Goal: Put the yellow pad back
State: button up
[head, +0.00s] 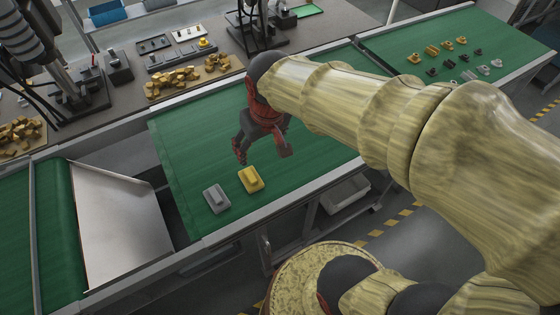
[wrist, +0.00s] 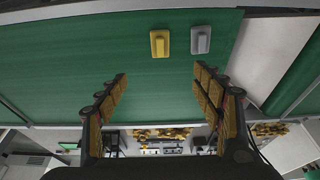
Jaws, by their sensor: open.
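The yellow pad (head: 251,180) lies on the green surface near its front edge, with a raised block on its top. It also shows in the wrist view (wrist: 160,43), at the upper middle. A grey pad (head: 216,198) of like shape lies just left of it in the head view, and right of it in the wrist view (wrist: 200,40). My gripper (head: 263,153) is open and empty, above the green surface and behind the yellow pad. In the wrist view its fingers (wrist: 160,75) stand wide apart, with the yellow pad beyond the tips, roughly in line with the gap.
The green surface (head: 185,140) is otherwise clear around the pads. A bare metal plate (head: 120,215) lies to the left. Piles of brown-yellow parts (head: 172,83) and fixtures stand on the bench behind. Small yellow and dark parts (head: 447,47) lie on the green belt at upper right.

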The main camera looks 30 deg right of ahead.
jog(key=s+r+t, duration=0.2)
jog(key=s+r, duration=0.3)
jog(key=s, duration=0.5)
notch_tip(320, 180, down, 13)
jog(key=b, duration=1.3)
jog(key=shift+c, duration=1)
